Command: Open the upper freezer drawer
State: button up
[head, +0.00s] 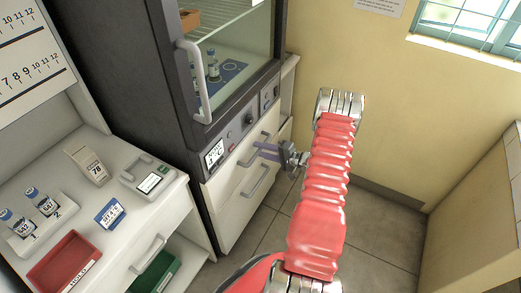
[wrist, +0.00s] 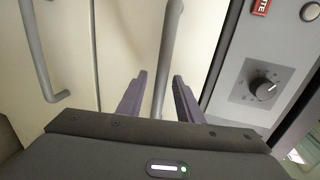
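The upper freezer drawer (head: 226,174) is a pale front below the control panel of the dark cabinet and looks closed. Its grey bar handle (wrist: 168,50) runs between my gripper's fingers in the wrist view. My gripper (head: 264,151) is open, its two purple-grey fingers on either side of the bar. The gripper also shows in the wrist view (wrist: 160,85). I see a gap between the left finger and the bar; I cannot tell whether the right finger touches it. In the head view the fingers hide part of the handle.
The lower drawer's handle (head: 256,181) is just below, also in the wrist view (wrist: 45,50). The control panel with its knob (wrist: 264,88) lies right of my fingers there. A bench with vials (head: 41,200) and a red tray (head: 66,263) stands left. Floor at right is clear.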

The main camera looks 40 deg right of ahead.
jog(key=shift+w+a+f, duration=0.1)
jog(key=shift+w+a, duration=0.05)
jog(key=shift+w, duration=0.3)
grip_shut()
dwell(0.5)
